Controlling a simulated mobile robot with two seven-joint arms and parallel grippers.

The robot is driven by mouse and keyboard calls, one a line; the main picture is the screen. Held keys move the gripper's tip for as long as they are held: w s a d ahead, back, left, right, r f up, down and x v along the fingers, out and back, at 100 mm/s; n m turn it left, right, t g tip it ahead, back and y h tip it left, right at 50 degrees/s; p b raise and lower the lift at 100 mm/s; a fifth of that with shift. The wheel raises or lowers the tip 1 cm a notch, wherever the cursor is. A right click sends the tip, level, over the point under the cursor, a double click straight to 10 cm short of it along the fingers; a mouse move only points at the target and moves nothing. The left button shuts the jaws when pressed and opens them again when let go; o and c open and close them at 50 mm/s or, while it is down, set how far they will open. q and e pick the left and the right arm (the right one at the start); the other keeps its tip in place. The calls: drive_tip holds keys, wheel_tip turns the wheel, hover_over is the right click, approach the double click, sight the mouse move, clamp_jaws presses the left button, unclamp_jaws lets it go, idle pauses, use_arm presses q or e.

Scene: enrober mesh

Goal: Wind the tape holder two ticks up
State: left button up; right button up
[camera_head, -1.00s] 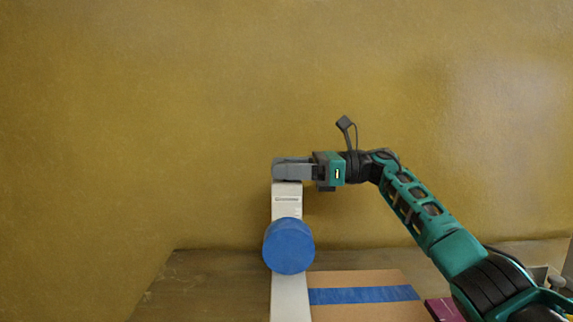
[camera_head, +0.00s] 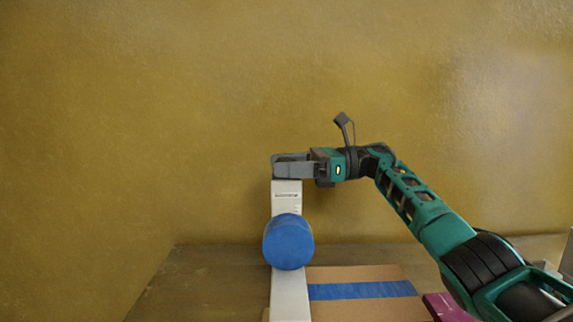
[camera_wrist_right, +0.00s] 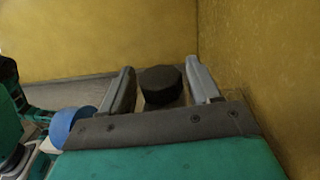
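The tape holder shows in the head view as a blue round roll (camera_head: 288,242) on the front of a white upright column (camera_head: 287,204). A small dark slot with marks is near the column's top. My right gripper (camera_head: 283,166) is level, just above the column top. In the right wrist view a black faceted knob (camera_wrist_right: 162,86) stands between the two grey fingers (camera_wrist_right: 163,88). The fingers are apart, with narrow gaps showing beside the knob. The head view does not show the knob behind the fingers. My left gripper is not in view.
A cardboard box (camera_head: 350,276) with a blue tape strip (camera_head: 362,291) lies right of the column. A magenta item (camera_head: 443,306) is beside it. The wooden table (camera_head: 205,275) is bare on the left. A yellow wall (camera_head: 150,120) stands close behind.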

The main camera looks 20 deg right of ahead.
drive_tip(key=shift+o, duration=0.5)
drive_tip(key=shift+d, duration=0.1)
drive_tip(key=shift+d, duration=0.35)
drive_tip(key=s+d+p, duration=0.2)
drive_tip(key=d, duration=0.9)
drive_tip(key=shift+s, duration=0.1)
